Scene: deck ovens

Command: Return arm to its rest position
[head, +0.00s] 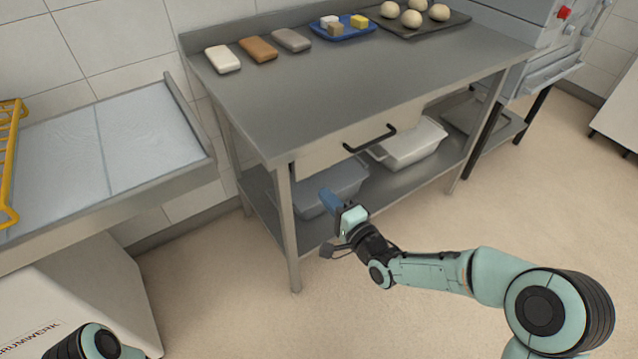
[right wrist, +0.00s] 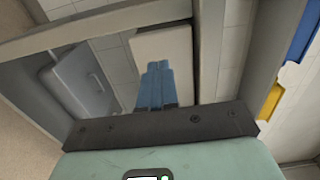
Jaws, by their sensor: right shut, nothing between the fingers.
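My right arm reaches in from the lower right in the head view. Its gripper (head: 329,201) is shut and empty, with blue fingers in front of the steel table's underside, below the drawer. In the right wrist view the shut blue fingers (right wrist: 156,84) point away from the camera, with nothing between them. Of my left arm only a rounded link shows at the bottom left of the head view. The left gripper is out of view.
The steel table (head: 350,75) has a drawer with a black handle (head: 370,138). Bins stand on its lower shelf, including a white bin (head: 412,143). A blue tray (head: 342,31) and a dark tray with dough balls (head: 455,18) lie on top. Floor is clear at right.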

